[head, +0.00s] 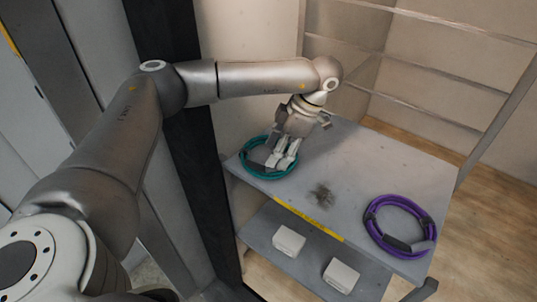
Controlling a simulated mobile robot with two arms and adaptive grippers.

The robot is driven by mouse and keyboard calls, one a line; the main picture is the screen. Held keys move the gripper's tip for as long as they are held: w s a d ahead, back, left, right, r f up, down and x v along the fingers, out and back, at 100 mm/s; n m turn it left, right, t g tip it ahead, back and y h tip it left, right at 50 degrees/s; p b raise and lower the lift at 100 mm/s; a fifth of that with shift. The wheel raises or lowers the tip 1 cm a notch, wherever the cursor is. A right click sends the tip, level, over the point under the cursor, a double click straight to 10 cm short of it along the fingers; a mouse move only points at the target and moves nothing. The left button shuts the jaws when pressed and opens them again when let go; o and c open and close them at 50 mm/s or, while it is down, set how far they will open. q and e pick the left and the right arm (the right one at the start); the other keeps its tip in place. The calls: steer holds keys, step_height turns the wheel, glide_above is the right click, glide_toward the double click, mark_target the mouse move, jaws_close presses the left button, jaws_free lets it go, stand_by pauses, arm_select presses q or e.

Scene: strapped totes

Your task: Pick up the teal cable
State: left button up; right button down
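The teal cable (248,167) lies coiled on the left end of the grey shelf top, near its left edge. My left gripper (281,161) reaches down over the right side of the coil, with its fingertips at the cable. The fingers cover part of the coil. Whether they are closed on the cable cannot be told from this view. The coil appears to rest on the surface. My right gripper is not in view.
A purple coiled cable (376,235) with dark straps lies at the right end of the grey shelf top (365,170). Two white boxes (289,241) (341,275) stand on the lower shelf. A dark post (190,150) stands at the left. The middle of the top is clear, with a dark smudge.

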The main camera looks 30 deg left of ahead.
mark_target(262, 172)
arm_select(q)
steer(key=shift+a+f, duration=0.15)
steer(key=shift+f, duration=0.2)
steer(key=shift+p+x, duration=0.85)
steer(key=shift+x, duration=1.85)
jaws_close()
